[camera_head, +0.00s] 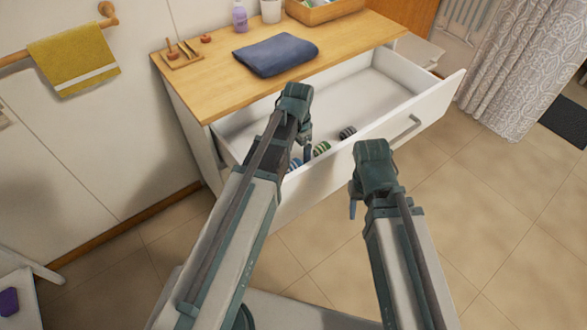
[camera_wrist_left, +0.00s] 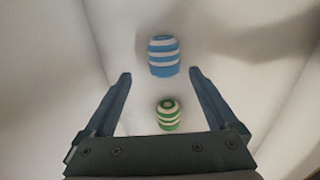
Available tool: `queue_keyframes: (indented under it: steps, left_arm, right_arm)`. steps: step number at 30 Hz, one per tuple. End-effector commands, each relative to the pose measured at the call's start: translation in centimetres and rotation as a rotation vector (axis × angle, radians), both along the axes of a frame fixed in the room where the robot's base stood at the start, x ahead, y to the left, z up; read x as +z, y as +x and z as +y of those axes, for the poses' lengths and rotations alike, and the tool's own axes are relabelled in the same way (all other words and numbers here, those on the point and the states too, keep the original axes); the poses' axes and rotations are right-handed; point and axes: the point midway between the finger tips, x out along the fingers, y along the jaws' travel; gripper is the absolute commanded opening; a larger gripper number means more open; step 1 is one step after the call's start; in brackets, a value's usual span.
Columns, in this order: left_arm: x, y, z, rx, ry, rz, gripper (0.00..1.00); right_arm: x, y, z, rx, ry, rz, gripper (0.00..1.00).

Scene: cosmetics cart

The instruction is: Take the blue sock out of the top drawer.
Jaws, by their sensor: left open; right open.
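The top drawer (camera_head: 440,115) is pulled open under the wooden counter. A blue-and-white striped rolled sock (camera_head: 295,163) lies in its left part, partly hidden by my left arm. The blue sock also shows in the left wrist view (camera_wrist_left: 163,56), just beyond and between the fingertips. A green-and-white striped sock (camera_head: 321,148) lies beside it and shows nearer the gripper base in the wrist view (camera_wrist_left: 168,114). My left gripper (camera_head: 307,150) is open and empty, pointing down over the drawer. My right gripper (camera_head: 354,200) is open outside the drawer front.
A black striped sock (camera_head: 347,133) lies further right in the drawer; the drawer's far right is bare. On the counter (camera_head: 215,85) are a folded dark blue towel (camera_head: 276,55), a purple bottle (camera_head: 240,17) and a wooden box (camera_head: 325,10). A yellow towel (camera_head: 75,60) hangs left.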

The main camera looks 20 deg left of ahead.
Motion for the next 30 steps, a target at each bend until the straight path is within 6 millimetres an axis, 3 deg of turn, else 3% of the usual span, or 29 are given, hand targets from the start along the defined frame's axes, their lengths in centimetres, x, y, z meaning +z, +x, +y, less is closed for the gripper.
queue_keyframes:
  steps: [12, 22, 30]
  left_arm:
    - [-4.8, 0.3, 0.6, 0.000, 0.000, 0.000, 0.93]
    - [-5.0, 0.3, 0.6, 0.000, 0.000, 0.000, 0.93]
    - [-5.0, 0.3, 0.6, 0.000, 0.000, 0.000, 0.44]
  right_arm:
    - [-4.8, 0.0, 0.0, 0.000, 0.000, 0.000, 0.50]
    - [-5.0, 0.0, 0.0, 0.000, 0.000, 0.000, 0.50]
    - [-5.0, 0.0, 0.0, 0.000, 0.000, 0.000, 0.50]
